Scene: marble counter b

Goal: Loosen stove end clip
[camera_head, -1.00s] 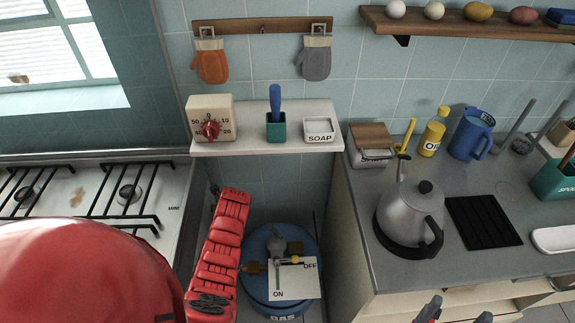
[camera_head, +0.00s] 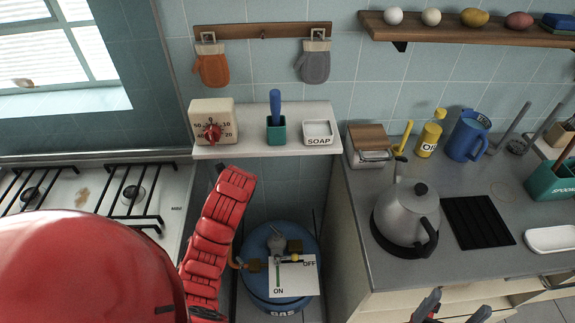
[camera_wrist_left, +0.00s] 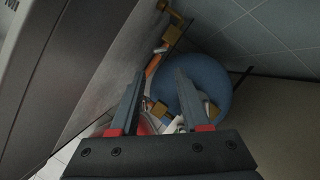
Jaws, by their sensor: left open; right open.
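In the left wrist view, a brass-coloured block (camera_wrist_left: 172,34), apparently the stove end clip, sits near the orange hose (camera_wrist_left: 152,66) beside the stove's side. It is small and dim, and its tightness cannot be told. My left gripper (camera_wrist_left: 160,75) is open and empty, its fingers pointing toward the hose and the blue gas bottle (camera_wrist_left: 205,75). The clip lies beyond the fingertips; I see no contact. In the head view my red left arm covers the stove end of the hose. My right gripper (camera_head: 453,310) is open and empty at the bottom edge.
The gas bottle (camera_head: 247,293) stands in the gap between the stove (camera_head: 172,205) and the counter (camera_head: 385,278), with an ON/OFF card (camera_head: 293,278) at its valve. A shelf (camera_head: 262,147) hangs above. A kettle (camera_head: 405,215) stands on the counter.

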